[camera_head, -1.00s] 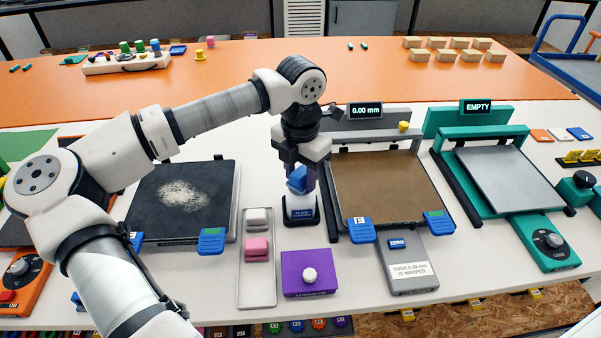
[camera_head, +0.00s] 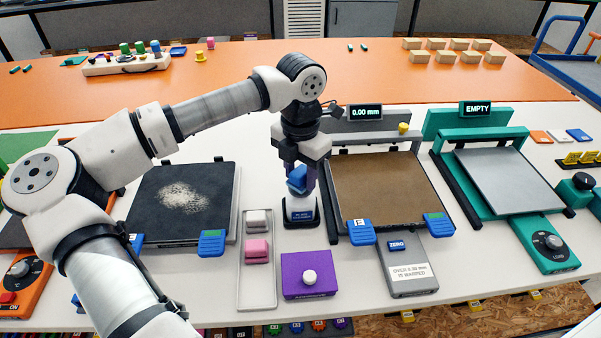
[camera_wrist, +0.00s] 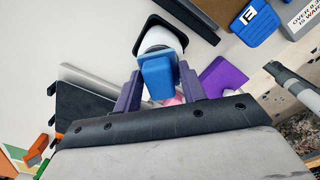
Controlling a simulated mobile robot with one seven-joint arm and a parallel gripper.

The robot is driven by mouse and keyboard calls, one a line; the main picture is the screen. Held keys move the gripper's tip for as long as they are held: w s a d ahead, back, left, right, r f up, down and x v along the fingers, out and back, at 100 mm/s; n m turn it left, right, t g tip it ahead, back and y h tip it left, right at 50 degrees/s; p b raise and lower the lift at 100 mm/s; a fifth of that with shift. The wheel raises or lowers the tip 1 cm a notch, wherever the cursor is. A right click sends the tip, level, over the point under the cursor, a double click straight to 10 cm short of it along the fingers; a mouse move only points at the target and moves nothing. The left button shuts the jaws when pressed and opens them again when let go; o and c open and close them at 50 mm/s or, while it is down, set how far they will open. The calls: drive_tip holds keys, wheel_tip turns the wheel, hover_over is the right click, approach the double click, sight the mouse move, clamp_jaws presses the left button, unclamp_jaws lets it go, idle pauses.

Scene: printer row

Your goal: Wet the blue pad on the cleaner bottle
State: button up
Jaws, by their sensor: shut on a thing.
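My gripper (camera_head: 303,179) points down and is shut on the blue pad (camera_head: 297,178), which also shows between the purple fingers in the wrist view (camera_wrist: 158,78). The pad is right over the white cleaner bottle (camera_head: 300,207), which stands upright in a black holder (camera_head: 301,222). In the wrist view the bottle's white top (camera_wrist: 160,40) is directly beyond the pad. The two look very close or touching; I cannot tell which. The pad's underside is hidden.
Left of the bottle is a tray (camera_head: 256,292) with a white pad (camera_head: 257,221) and a pink pad (camera_head: 257,250). A dark plate (camera_head: 160,215) with a whitish smudge lies further left. A purple block (camera_head: 309,275) stands in front. A brown plate (camera_head: 375,190) is close on the right.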

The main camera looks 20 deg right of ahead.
sight(301, 171)
drive_tip(key=shift+r+p, duration=1.3)
drive_tip(key=shift+r, duration=1.75)
